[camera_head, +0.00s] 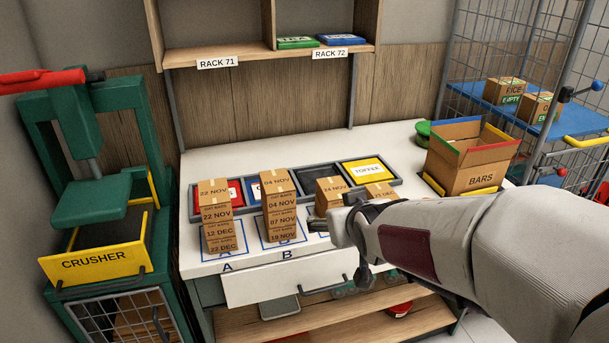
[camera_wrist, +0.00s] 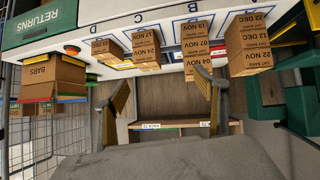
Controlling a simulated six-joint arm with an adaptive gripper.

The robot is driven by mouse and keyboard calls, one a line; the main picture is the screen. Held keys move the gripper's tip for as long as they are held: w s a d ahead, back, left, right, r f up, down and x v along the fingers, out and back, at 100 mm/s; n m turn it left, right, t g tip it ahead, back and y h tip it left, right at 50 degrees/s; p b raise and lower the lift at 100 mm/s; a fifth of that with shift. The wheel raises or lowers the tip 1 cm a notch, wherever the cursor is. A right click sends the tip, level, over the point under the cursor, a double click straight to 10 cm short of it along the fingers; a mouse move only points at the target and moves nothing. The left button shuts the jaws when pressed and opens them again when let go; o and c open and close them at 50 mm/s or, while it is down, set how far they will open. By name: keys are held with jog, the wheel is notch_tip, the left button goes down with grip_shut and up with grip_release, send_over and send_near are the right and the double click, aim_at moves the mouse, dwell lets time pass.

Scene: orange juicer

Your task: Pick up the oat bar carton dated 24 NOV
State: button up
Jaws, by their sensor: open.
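The oat bar carton dated 24 NOV (camera_head: 330,190) is the top carton of the third brown stack from the left on the white table. In the wrist view, which is turned upside down, the carton (camera_wrist: 147,64) is at the lower end of its stack. My gripper (camera_head: 350,235) is open and empty, in front of the third and fourth stacks. It hides their lower parts in the head view. In the wrist view its two fingers (camera_wrist: 165,80) stand wide apart, with the carton beyond them and not touched.
Stack B (camera_head: 280,205), topped 04 NOV, stands left of it, with stack A (camera_head: 214,215) beyond. A fourth stack (camera_head: 380,190) stands close on the right. A tray row (camera_head: 391,171) lies behind. The BARS box (camera_head: 470,160) is right, the crusher (camera_head: 95,260) left.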

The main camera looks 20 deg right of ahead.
aim_at(340, 203)
jog(key=shift+w+d+f+t+y, duration=0.15)
jog(key=shift+w+d+f+t, duration=1.2)
jog(key=shift+w, duration=1.15)
jog(key=shift+w+d+f+t+y, duration=0.2)
jog(key=shift+w+d+f+t, duration=0.6)
jog(key=shift+w+f, duration=1.35)
jog(key=shift+w+d+f+t+y, duration=0.15)
jog(key=shift+w+d+f+t, duration=1)
jog(key=shift+w, duration=1.65)
jog(key=shift+w+d+f+t, duration=0.1)
jog(key=shift+d+f+t, duration=0.1)
jog(key=shift+f, duration=0.4)
jog(key=shift+d+f+t, duration=0.15)
jog(key=shift+f+t, duration=0.05)
jog(key=shift+f, duration=0.4)
jog(key=shift+w, duration=0.1)
jog(key=shift+w, duration=1.2)
jog(key=shift+w+d+r, duration=0.1)
jog(key=shift+w+d, duration=0.05)
jog(key=shift+w, duration=1.15)
jog(key=shift+w+d, duration=0.15)
jog(key=shift+w, duration=1.15)
